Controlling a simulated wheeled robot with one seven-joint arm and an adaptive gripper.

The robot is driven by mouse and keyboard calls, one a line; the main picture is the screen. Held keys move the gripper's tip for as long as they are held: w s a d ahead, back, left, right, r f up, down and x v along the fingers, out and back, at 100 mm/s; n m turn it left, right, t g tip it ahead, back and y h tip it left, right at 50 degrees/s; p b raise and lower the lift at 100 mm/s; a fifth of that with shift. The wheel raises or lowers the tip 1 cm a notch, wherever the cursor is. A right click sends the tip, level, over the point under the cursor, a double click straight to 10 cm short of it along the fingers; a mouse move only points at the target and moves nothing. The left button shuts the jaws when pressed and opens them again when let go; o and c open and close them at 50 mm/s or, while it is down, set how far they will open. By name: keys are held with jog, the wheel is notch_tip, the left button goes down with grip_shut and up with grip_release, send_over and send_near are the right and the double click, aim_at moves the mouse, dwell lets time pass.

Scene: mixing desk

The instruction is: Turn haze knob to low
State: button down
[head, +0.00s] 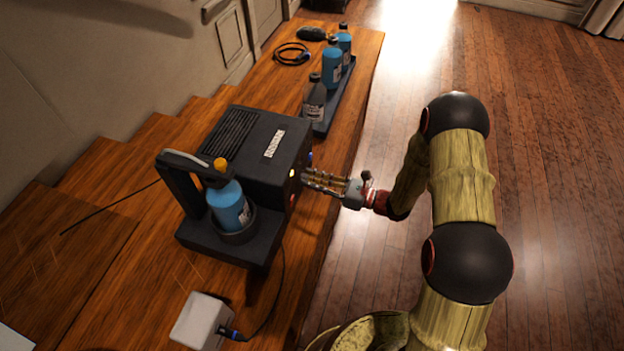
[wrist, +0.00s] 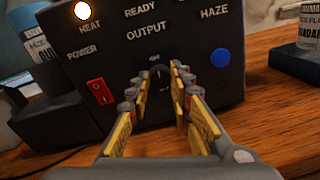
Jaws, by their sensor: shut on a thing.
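The black haze machine (head: 262,140) stands on the wooden desk, its front panel facing my gripper. In the wrist view the panel (wrist: 200,50) carries the labels HEAT, READY, OUTPUT, HAZE and POWER. A dark knob (wrist: 157,72) sits below OUTPUT, mostly hidden between my fingers. My gripper (wrist: 158,82) is shut on this knob, a finger on each side; it also reaches the panel from the right in the head view (head: 308,180). The knob's pointer setting is too small to read surely.
A red power switch (wrist: 99,91) is left of my fingers and a blue button (wrist: 220,58) right. The heat lamp (wrist: 82,10) glows. A blue bottle (head: 228,205) stands on the machine's holder. More bottles stand in a tray (head: 345,88) behind. A white box (head: 200,320) is in front.

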jog(key=m+p, duration=0.3)
jog(key=shift+r+p, duration=0.2)
jog(key=shift+p, duration=0.15)
jog(key=m+p, duration=0.4)
jog(key=m, duration=0.1)
jog(key=shift+m, duration=0.3)
jog(key=m+p, duration=0.2)
jog(key=m, duration=0.2)
jog(key=shift+d+g, duration=0.1)
jog(key=shift+g, duration=0.3)
jog(key=shift+w+f+m+p, duration=0.15)
jog(key=shift+m+p, duration=0.75)
jog(key=shift+m, duration=1.1)
jog(key=c, duration=1.6)
grip_release()
